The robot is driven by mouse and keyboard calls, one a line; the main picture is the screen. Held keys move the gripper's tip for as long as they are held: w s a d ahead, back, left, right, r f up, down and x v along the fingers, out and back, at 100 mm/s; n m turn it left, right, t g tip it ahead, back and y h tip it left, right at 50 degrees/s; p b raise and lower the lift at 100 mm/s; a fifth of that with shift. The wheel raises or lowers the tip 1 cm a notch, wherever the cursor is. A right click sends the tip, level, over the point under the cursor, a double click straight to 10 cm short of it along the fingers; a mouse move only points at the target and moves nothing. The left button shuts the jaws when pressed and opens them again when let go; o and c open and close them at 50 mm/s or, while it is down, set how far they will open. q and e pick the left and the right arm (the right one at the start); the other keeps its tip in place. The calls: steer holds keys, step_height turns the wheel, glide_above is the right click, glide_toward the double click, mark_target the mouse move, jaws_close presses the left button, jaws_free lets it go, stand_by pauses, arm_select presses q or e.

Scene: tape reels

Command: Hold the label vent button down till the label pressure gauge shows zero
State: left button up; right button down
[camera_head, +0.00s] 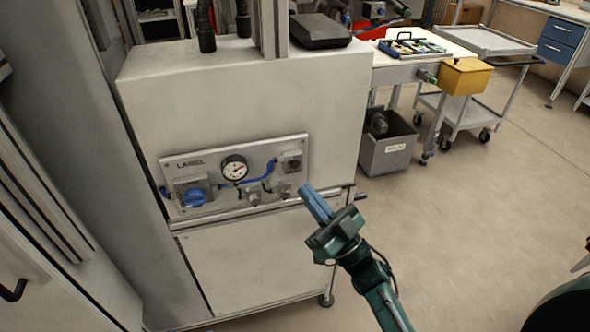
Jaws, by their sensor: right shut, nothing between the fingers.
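The label panel (220,160) is a pale plate marked LABEL on the front of a grey cabinet. The label pressure gauge (234,168) is a round white dial with a black rim; its needle is too small to read surely. A blue knob (194,197) sits at the panel's lower left. Small grey fittings (253,197) sit below and right of the gauge; I cannot tell which is the vent button. My right gripper (307,190) is shut and empty, its blue fingers pointing up just right of the panel's lower right corner. My left gripper is out of view.
A rail (245,211) runs along the cabinet front below the panel. A grey bin (390,151) stands on the floor to the right, near a yellow box (464,76) and a trolley (485,41).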

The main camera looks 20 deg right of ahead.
mark_target(295, 165)
arm_select(q)
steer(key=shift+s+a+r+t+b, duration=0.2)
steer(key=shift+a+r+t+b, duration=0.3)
steer(key=shift+b, duration=0.2)
arm_select(e)
steer(key=w, duration=0.4)
steer(key=shift+w+a, duration=0.1)
steer(key=shift+w, duration=0.25)
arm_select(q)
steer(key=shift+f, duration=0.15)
arm_select(e)
steer(key=shift+w, duration=0.1)
stand_by(0.9)
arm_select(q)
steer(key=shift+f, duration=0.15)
arm_select(e)
steer(key=shift+w, duration=0.3)
arm_select(q)
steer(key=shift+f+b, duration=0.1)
steer(key=shift+b, duration=0.2)
arm_select(e)
steer(key=shift+w, duration=0.35)
stand_by(2.6)
steer(key=shift+s, duration=0.1)
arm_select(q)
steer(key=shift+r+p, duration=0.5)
arm_select(e)
steer(key=shift+s, duration=0.7)
